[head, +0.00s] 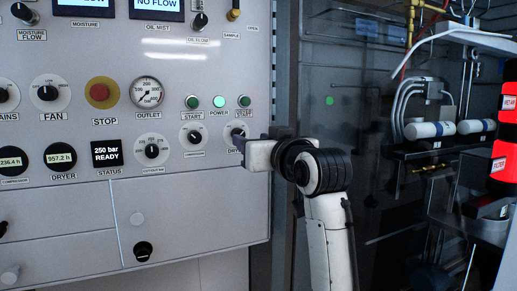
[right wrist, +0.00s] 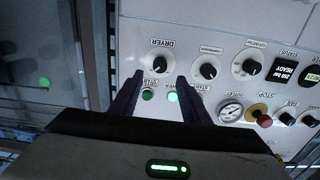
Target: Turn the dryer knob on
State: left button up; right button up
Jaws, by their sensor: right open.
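The dryer knob is a black knob on a round white dial at the right end of the panel's lower knob row. In the head view the dryer knob (head: 237,132) is partly covered by my right gripper (head: 244,150), as is its label. In the right wrist view, which is upside down, the dryer knob (right wrist: 160,65) shows whole, with the DRYER label beside it. My right gripper (right wrist: 160,78) is open, its two dark fingertips to either side of the knob's line. Nothing is between the fingers that I can see; contact cannot be told. My left gripper is not in view.
Close by are the neighbouring knob (head: 195,137), green lamps (head: 219,101) above, a red stop button (head: 103,93) and the outlet gauge (head: 148,92). The status screen (head: 106,153) reads "250 bar READY". Right of the panel edge stand a dark glass surface and pipework with white cylinders (head: 430,130).

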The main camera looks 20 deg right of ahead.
jog(key=s, duration=0.3)
jog(key=shift+w, duration=0.1)
notch_tip(320, 180, down, 24)
jog(key=g, duration=0.3)
jog(key=s+a+f+n+g, duration=0.1)
jog(key=s+f, duration=0.2)
jog(key=f, duration=0.6)
jog(key=s+a+f+g, duration=0.1)
jog(key=s+f, duration=0.2)
jog(key=f, duration=0.6)
jog(key=s+a+f+g+y, duration=0.1)
jog(key=s+f+g, duration=0.1)
jog(key=s+f, duration=0.9)
jog(key=s+a+f+g, duration=0.2)
jog(key=s+f, duration=1)
jog(key=s, duration=0.5)
jog(key=shift+n+y, duration=0.4)
